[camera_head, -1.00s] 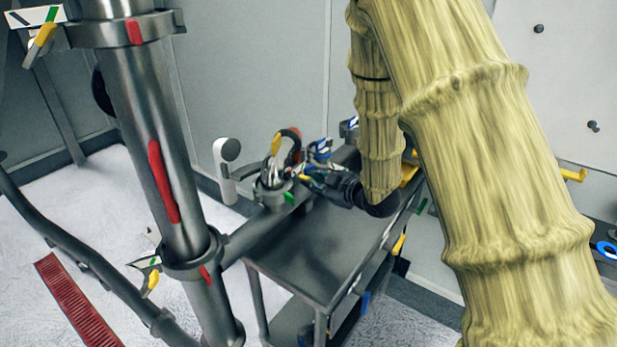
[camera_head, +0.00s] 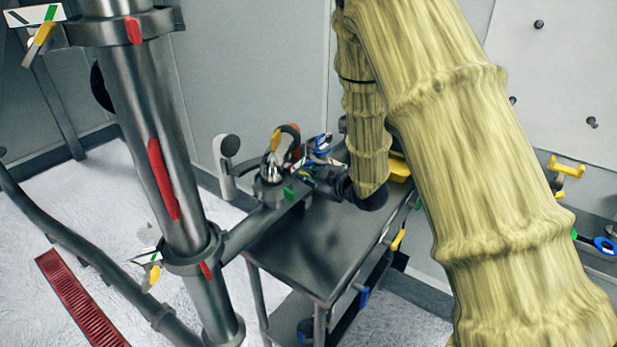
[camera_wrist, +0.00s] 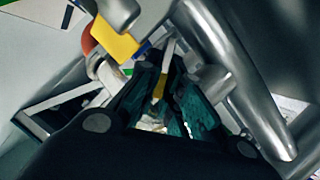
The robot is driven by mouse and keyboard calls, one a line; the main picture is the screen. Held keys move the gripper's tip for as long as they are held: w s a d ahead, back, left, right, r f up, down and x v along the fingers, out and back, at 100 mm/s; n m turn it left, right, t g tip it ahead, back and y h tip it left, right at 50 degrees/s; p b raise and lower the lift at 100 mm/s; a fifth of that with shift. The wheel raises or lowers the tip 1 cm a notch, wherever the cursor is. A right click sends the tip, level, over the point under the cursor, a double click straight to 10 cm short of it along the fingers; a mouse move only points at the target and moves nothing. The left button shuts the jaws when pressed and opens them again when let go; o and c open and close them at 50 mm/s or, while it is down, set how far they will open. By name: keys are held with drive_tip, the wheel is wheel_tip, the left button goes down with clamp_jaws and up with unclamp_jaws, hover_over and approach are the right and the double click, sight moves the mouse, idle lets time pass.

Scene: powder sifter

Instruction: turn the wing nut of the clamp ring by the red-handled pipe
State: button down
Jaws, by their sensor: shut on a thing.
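In the wrist view, my gripper's teal-padded fingers (camera_wrist: 170,108) are closed around a small yellow-tipped piece (camera_wrist: 160,88), which looks like the wing nut. A red and yellow part (camera_wrist: 112,42) shows just above, and grey metal (camera_wrist: 235,75) lies right of the fingers.
A large upright pipe (camera_head: 150,130) with a long red handle (camera_head: 162,180) and further clamp rings (camera_head: 190,258) stands at left. A dark cart (camera_head: 310,250) is below my gripper.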

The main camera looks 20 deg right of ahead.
drive_tip(key=shift+f+b, duration=0.3)
drive_tip(key=shift+b, duration=0.5)
drive_tip(key=shift+a+r+n+t+b, duration=0.1)
drive_tip(key=shift+n+t+b, duration=0.2)
drive_tip(key=shift+n+b, duration=0.45)
drive_tip(key=shift+r, duration=0.1)
drive_tip(key=c, duration=1.9)
unclamp_jaws()
drive_tip(key=shift+o, duration=0.2)
drive_tip(key=shift+s, duration=0.1)
drive_tip(key=v, duration=1.2)
drive_tip(key=shift+s+a, duration=0.1)
